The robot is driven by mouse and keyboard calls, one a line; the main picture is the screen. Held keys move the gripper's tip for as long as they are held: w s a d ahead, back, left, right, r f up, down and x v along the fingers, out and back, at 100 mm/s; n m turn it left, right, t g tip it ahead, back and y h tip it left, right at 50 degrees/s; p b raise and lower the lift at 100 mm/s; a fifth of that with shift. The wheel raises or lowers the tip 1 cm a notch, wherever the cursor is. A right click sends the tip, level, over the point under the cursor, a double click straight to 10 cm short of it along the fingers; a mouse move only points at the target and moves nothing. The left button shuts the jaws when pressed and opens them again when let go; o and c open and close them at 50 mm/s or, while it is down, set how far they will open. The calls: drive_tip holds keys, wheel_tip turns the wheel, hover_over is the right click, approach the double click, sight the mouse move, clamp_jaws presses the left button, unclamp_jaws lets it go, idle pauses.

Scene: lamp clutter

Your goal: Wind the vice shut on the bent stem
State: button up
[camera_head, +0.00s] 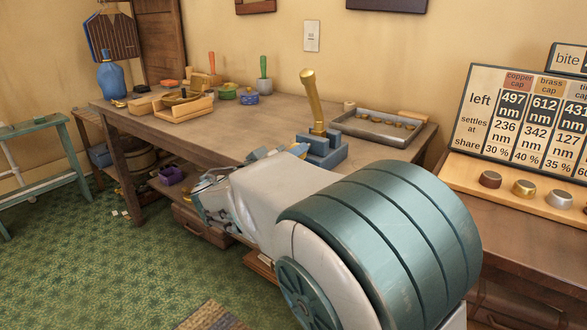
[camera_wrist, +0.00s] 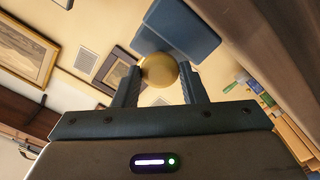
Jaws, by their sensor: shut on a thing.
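The blue-grey vice (camera_head: 322,152) stands at the front edge of the workbench. The brass bent stem (camera_head: 311,98) stands up out of its top and leans to the left near its upper end. In the wrist view the vice shows as a blue block (camera_wrist: 180,28), with a round brass knob (camera_wrist: 158,71) in front of it. My gripper (camera_wrist: 161,74) has one finger on each side of this knob and is shut on it. In the head view my arm hides most of the gripper and the knob. How tightly the vice's jaws sit on the stem cannot be told.
The workbench (camera_head: 235,130) is clear left of the vice. A grey tray (camera_head: 365,138) with small brass pieces lies close behind it on the right. Wooden trays (camera_head: 180,108) and small pots stand further back. A board with figures (camera_head: 520,115) stands at right.

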drive_tip(key=shift+m+b, duration=0.4)
drive_tip(key=shift+b, duration=0.15)
drive_tip(key=m+b, duration=0.3)
drive_tip(key=shift+b, duration=0.35)
drive_tip(key=shift+m, duration=0.3)
drive_tip(key=shift+m, duration=1.6)
